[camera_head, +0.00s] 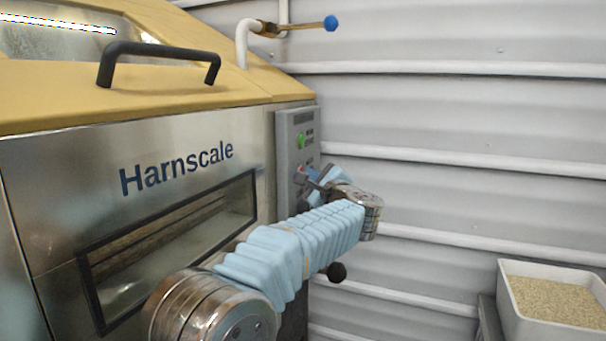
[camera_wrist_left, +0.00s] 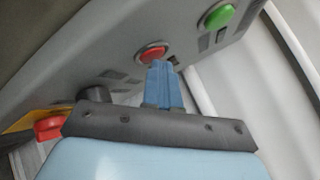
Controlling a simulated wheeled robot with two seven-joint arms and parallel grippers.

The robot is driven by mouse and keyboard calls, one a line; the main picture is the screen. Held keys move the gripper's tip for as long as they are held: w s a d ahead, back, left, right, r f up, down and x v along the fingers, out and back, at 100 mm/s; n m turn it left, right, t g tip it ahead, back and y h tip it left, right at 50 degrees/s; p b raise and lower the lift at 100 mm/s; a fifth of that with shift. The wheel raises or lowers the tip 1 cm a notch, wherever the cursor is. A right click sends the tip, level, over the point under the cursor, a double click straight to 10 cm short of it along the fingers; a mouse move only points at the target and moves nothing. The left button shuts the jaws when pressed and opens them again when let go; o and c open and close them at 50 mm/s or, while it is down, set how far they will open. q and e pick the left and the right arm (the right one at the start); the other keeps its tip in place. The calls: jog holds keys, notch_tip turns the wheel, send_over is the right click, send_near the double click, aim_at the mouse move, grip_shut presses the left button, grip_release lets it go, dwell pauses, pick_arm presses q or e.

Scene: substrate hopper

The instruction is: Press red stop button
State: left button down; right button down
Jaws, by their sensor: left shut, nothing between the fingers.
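The red stop button (camera_wrist_left: 151,53) shows in the left wrist view on a grey control panel (camera_head: 297,138), below a green button (camera_wrist_left: 219,15). In the head view my left gripper mostly covers the red button. My left gripper (camera_head: 308,180) is shut and empty, with its blue fingers against or just in front of the panel. In the left wrist view the fingertips (camera_wrist_left: 160,66) overlap the lower edge of the red button; I cannot tell whether they touch it. My right gripper is not in view.
The panel sits on the right edge of a steel hopper (camera_head: 60,190) marked Harnscale, with a yellow lid and black handle (camera_head: 160,50). Another red knob (camera_wrist_left: 48,128) on yellow is near the gripper. A white bin (camera_head: 550,305) of grain stands at lower right.

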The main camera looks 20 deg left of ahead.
pick_arm(q)
jog(key=shift+d, duration=0.75)
jog(key=shift+s+d+b, duration=0.15)
jog(key=shift+d+b, duration=0.45)
jog(key=shift+d, duration=1.9)
